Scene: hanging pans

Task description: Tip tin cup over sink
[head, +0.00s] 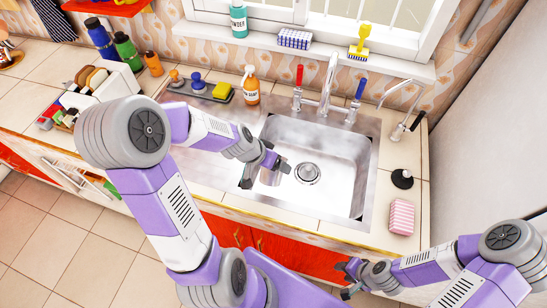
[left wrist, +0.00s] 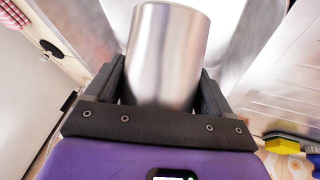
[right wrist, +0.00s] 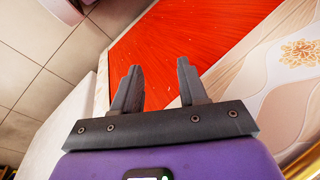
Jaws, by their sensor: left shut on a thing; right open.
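The tin cup (left wrist: 168,55) is a plain shiny metal cylinder. My left gripper (head: 276,164) is shut on it, with one finger on each side in the left wrist view. In the head view the cup (head: 270,176) hangs over the left part of the steel sink (head: 335,150), left of the drain. The gripper partly hides it, and I cannot tell its exact tilt or contents. My right gripper (right wrist: 160,88) is open and empty, low in front of the red cabinet front. It also shows at the lower right of the head view (head: 343,279).
A tall faucet (head: 329,80) with red and blue handles stands behind the sink. A black plunger-like stopper (head: 402,178) and a pink striped box (head: 401,217) are at the right.

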